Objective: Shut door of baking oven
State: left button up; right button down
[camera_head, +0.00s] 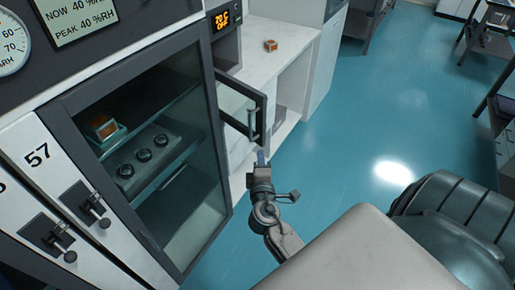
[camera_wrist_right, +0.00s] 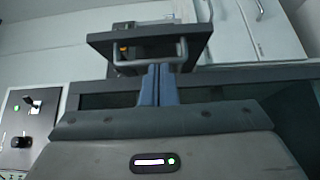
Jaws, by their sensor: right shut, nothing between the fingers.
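The baking oven (camera_head: 228,50) has a lit orange display and stands beside the dark-framed cabinet. Its door (camera_head: 240,92) is open, a dark frame with a glass pane and a metal bar handle (camera_head: 253,124). The door also shows in the right wrist view (camera_wrist_right: 125,42). My right gripper (camera_head: 261,158) is shut and empty, just below the handle in the head view. Its blue fingers (camera_wrist_right: 158,72) overlap the handle in the wrist view; I cannot tell whether they touch. Most of the oven's inside is hidden. My left gripper is not in view.
The dark-framed glass cabinet (camera_head: 218,150) is at the left, holding a tray with an orange-topped item. White lockers (camera_head: 60,180) with dark latches are beside it. A small orange-topped box (camera_head: 270,45) sits on the white counter (camera_head: 268,72).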

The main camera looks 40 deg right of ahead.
jog(key=p, duration=0.2)
send_near(260, 128)
jog(key=x, duration=0.2)
jog(key=p+x, duration=0.1)
jog(key=x, duration=0.2)
jog(key=shift+w, duration=0.1)
jog(key=shift+w+d, duration=0.15)
jog(key=shift+w, duration=0.05)
jog(key=shift+w+d+f, duration=0.1)
jog(key=shift+w+f, duration=0.05)
